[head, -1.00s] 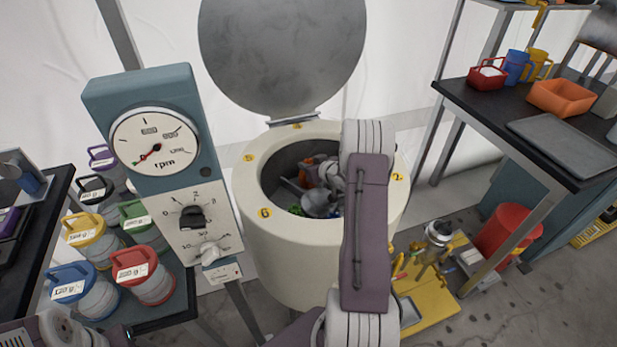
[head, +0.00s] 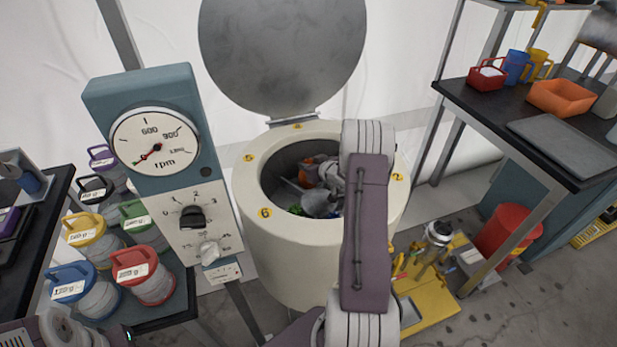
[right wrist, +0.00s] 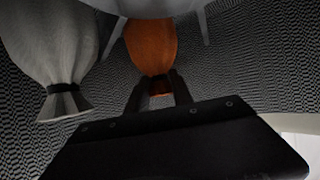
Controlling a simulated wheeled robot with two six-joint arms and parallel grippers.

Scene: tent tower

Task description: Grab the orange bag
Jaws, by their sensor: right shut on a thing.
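The orange bag (right wrist: 151,48) hangs neck towards me in the right wrist view, with a dark tie and a flared end. My right gripper (right wrist: 158,92) has its two dark fingers closed around the neck of the bag. In the head view, the orange bag (head: 306,176) shows as a small patch inside the round cream drum (head: 290,262), partly hidden by my right gripper. My right arm reaches over the drum's right rim and down into it.
A grey-white bag (right wrist: 53,55) hangs left of the orange one. The drum's round lid (head: 283,50) stands open at the back. A control box (head: 160,150) with an rpm dial stands left of the drum, and a black table (head: 530,135) stands right.

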